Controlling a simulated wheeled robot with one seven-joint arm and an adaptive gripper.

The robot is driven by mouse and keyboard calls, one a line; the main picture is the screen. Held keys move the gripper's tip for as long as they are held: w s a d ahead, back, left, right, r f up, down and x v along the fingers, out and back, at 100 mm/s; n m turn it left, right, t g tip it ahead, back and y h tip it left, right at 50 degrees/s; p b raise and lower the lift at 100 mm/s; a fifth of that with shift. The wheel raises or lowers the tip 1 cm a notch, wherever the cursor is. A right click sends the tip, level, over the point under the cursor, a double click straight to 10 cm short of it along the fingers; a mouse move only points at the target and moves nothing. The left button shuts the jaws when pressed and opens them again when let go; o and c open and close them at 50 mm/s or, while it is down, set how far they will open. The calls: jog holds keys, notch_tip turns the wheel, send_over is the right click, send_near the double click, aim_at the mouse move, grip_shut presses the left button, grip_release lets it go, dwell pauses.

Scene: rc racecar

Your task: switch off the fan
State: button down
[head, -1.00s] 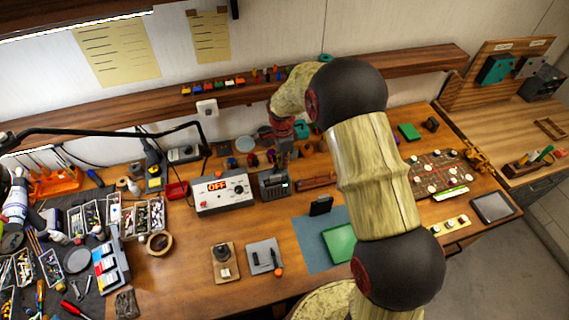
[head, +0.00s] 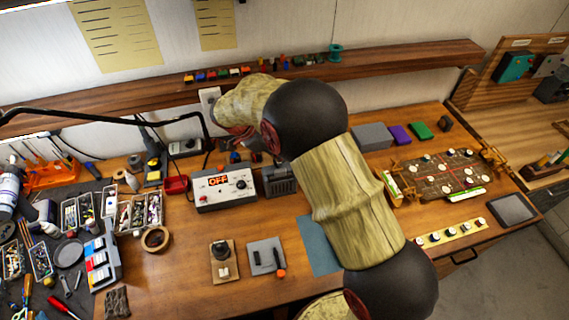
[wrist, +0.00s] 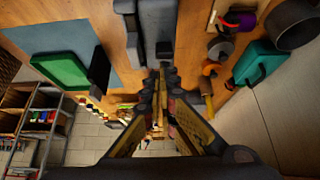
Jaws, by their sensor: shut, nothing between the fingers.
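No thing is clearly recognisable as a fan. A dark grey ribbed box (head: 279,181) stands on the bench in the head view, partly hidden by my arm. A white control box (head: 226,190) stands to its left, with an orange "OFF" display, a black knob and small switches. In the wrist view, my gripper (wrist: 160,76) is shut and empty, its fingertips pointing towards a grey device (wrist: 156,28) with a black part. In the head view, my gripper is mostly hidden behind my arm, above the back of the bench near the boxes.
A black lamp arm (head: 100,120) spans the left side. A green tray (wrist: 62,72) and teal case (wrist: 258,62) show in the wrist view.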

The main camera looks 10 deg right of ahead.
jog(key=shift+d+r, duration=0.1)
jog(key=shift+r, duration=0.05)
jog(key=shift+r, duration=0.7)
jog(key=shift+r, duration=0.1)
